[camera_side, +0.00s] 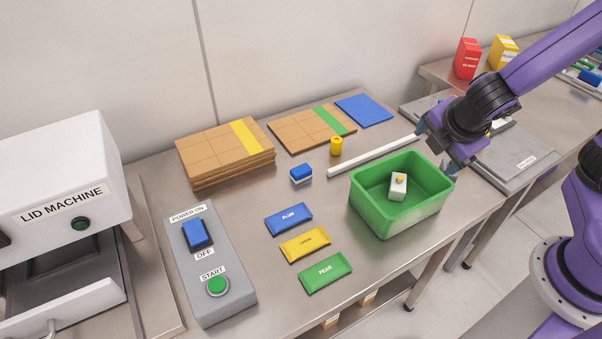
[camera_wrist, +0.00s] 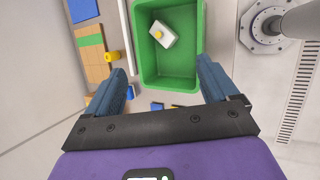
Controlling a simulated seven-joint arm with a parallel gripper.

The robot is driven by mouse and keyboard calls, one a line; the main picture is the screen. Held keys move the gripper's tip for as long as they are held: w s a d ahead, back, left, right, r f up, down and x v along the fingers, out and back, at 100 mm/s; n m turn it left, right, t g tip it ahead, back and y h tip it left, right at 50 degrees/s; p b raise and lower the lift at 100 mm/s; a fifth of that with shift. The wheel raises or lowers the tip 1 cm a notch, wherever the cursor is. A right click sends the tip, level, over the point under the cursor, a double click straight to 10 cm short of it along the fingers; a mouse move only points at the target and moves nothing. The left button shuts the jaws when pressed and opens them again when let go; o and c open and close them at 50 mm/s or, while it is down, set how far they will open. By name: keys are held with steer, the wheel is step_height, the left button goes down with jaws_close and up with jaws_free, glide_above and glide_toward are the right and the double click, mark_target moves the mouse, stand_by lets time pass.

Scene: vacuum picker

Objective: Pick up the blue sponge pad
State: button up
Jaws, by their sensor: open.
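A small block with a blue top and white lower part (camera_side: 301,174) lies on the steel table, left of the green bin. A flat blue square (camera_side: 363,110) lies at the table's back; it also shows at the top left of the wrist view (camera_wrist: 82,10). I cannot tell for sure which of these is the sponge pad. My gripper (camera_side: 436,152) is open and empty, above the right end of the table near the green bin's back right corner. In the wrist view its two blue fingers (camera_wrist: 160,76) are spread wide, and the bin shows beyond them.
The green bin (camera_side: 397,225) holds a white block with a yellow knob (camera_side: 398,187). A white bar (camera_side: 370,156), a yellow cylinder (camera_side: 336,146), cardboard stacks (camera_side: 225,155) and packets (camera_side: 304,244) surround the blue-white block. A grey control box (camera_side: 230,301) stands front left.

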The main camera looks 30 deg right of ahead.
steer(key=w+a+f+n+t+h, duration=0.1)
steer(key=w+a+n+t, duration=0.15)
steer(key=w, duration=0.25)
steer(key=w+a+f+n+t, duration=0.1)
steer(key=w+n, duration=0.2)
steer(key=w, duration=0.2)
steer(key=n+t+y, duration=0.5)
steer(key=n+y, duration=0.1)
steer(key=n, duration=0.7)
glide_above(305, 174)
steer(key=s, duration=0.4)
step_height(305, 174, down, 13)
steer(key=shift+w+f, duration=0.2)
steer(key=shift+f, duration=2.45)
steer(key=x, duration=0.3)
steer(key=shift+w+f, duration=0.2)
steer(key=shift+f, duration=0.3)
steer(key=shift+x, duration=0.75)
steer(key=shift+d, duration=0.1)
steer(key=c, duration=1)
